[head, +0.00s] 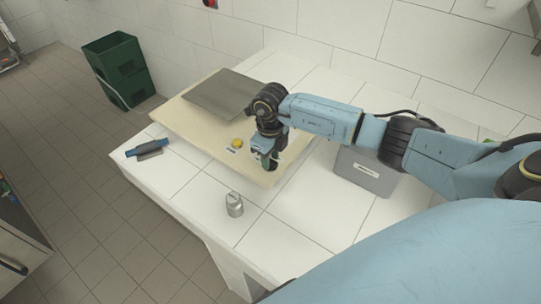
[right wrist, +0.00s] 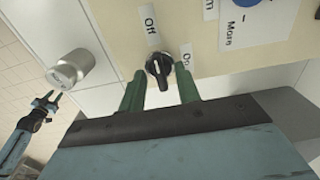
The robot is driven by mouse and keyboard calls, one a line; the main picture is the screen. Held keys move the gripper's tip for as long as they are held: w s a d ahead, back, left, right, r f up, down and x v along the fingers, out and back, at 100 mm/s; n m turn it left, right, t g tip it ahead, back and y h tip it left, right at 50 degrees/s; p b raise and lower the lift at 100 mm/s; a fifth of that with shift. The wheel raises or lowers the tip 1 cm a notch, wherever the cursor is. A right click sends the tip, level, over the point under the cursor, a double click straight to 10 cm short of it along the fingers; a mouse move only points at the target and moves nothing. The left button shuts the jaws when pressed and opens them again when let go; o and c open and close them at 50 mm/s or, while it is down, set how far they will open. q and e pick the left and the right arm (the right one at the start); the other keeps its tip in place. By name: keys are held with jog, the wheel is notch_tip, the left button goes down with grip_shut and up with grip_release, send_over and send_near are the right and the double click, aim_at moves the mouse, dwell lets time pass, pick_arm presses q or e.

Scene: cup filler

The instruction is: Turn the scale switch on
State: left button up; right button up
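The black scale switch (right wrist: 159,66) is a rotary knob on a cream panel, seen in the right wrist view. An "Off" label (right wrist: 150,24) is above it and an "On" label (right wrist: 186,57) to its right. Its grip seems to point up toward "Off". My right gripper (right wrist: 160,84) has its two green fingers apart, one on each side of the knob, with small gaps showing. In the head view my right gripper (head: 266,162) is at the cream machine's front and hides the knob. My left gripper (right wrist: 46,99) shows open and empty in the right wrist view, away from the switch.
A silver weight (head: 234,205) stands on the white tiled table (head: 285,250). A blue-handled tool (head: 148,149) lies near the left edge. A grey bin (head: 366,174) stands under my right arm.

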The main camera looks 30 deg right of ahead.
grip_shut()
jog(key=shift+m, duration=0.3)
jog(key=m, duration=0.2)
jog(key=shift+m, duration=0.4)
jog(key=m+p, duration=0.1)
jog(key=m, duration=0.2)
jog(key=shift+r+m, duration=0.1)
jog(key=shift+m, duration=0.2)
jog(key=m+p, duration=0.2)
jog(key=m, duration=0.3)
jog(key=m+p, duration=0.2)
jog(key=m, duration=0.4)
jog(key=shift+w, duration=0.1)
jog(key=shift+o, duration=0.2)
grip_release()
